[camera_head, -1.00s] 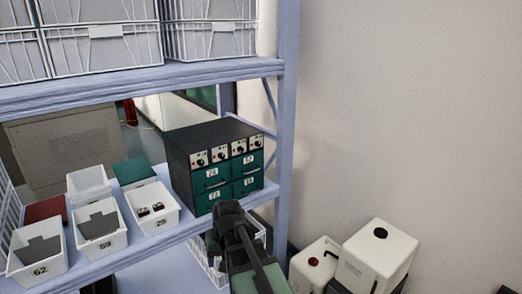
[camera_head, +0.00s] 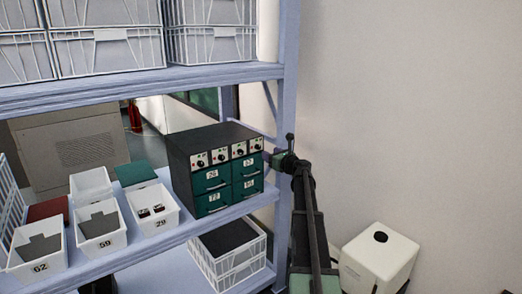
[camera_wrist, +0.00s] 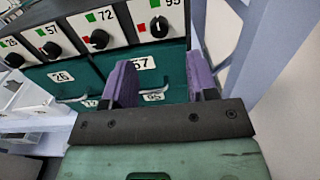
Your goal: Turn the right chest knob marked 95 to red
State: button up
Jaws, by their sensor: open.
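The dark chest (camera_head: 205,140) with green drawers stands on the shelf's right end. Its knob row shows in the wrist view. The rightmost black knob, marked 95 (camera_wrist: 159,27), has a red square to its left and a green square above. Its white pointer line looks roughly upright, closer to green than red. My gripper (camera_wrist: 158,60) is open and empty, its two purple fingers in front of the drawers, below and apart from the 95 knob. In the head view my gripper (camera_head: 282,158) is at the chest's right side, by the shelf post.
Knob 72 (camera_wrist: 101,39) sits just left of knob 95. Drawer handles (camera_wrist: 154,95) lie close to my fingers. The blue shelf post (camera_head: 287,100) stands right of the chest. White bins (camera_head: 153,212) stand to the left; a white container (camera_head: 378,262) is at lower right.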

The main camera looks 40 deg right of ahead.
aim_at(259, 148)
jog(key=w, duration=0.7)
jog(key=shift+w, duration=0.2)
jog(key=c, duration=0.9)
